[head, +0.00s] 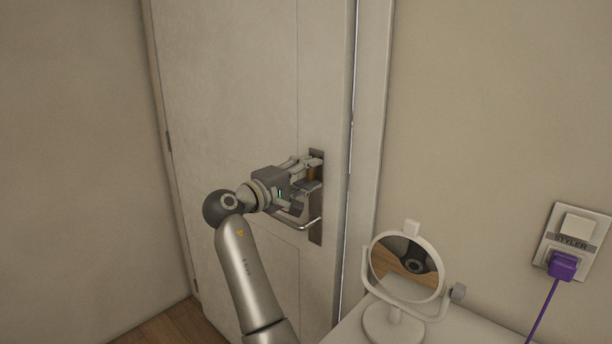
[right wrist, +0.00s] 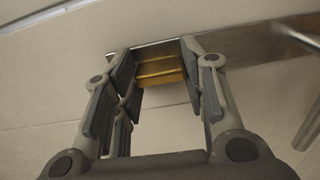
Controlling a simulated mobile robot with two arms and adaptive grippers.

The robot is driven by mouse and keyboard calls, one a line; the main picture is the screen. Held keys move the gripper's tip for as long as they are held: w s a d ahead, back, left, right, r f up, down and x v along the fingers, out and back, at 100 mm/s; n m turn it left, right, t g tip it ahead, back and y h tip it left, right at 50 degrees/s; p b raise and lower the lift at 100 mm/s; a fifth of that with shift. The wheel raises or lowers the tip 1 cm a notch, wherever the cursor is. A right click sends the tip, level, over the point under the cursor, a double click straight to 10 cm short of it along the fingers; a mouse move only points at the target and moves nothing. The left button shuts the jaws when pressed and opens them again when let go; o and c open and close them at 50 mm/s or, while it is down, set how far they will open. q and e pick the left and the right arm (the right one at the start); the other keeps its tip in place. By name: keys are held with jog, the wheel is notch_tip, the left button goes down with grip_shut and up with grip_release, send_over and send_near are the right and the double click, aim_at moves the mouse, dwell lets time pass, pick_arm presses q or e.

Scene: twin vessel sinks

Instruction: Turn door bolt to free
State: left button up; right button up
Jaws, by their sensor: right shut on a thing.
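The door bolt (right wrist: 160,68) is a brass-coloured turn piece on a metal plate (head: 316,232) fixed to the pale door (head: 230,90). My right gripper (head: 314,172) is at the upper part of the plate. In the right wrist view, its two fingers (right wrist: 160,75) are on either side of the brass bolt, shut on it. A silver lever handle (head: 300,225) sits below the bolt on the same plate. In the head view the fingers partly hide the bolt. My left gripper is not in view.
A round mirror on a white stand (head: 393,315) stands on a white counter (head: 465,328) to the right of the door. A purple plug (head: 562,265) with a cord sits in a wall socket marked STYLER. Wood floor (head: 170,325) shows at lower left.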

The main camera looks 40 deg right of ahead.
jog(key=o, duration=1)
jog(key=a, duration=0.8)
jog(key=s+a, duration=0.1)
jog(key=a, duration=0.3)
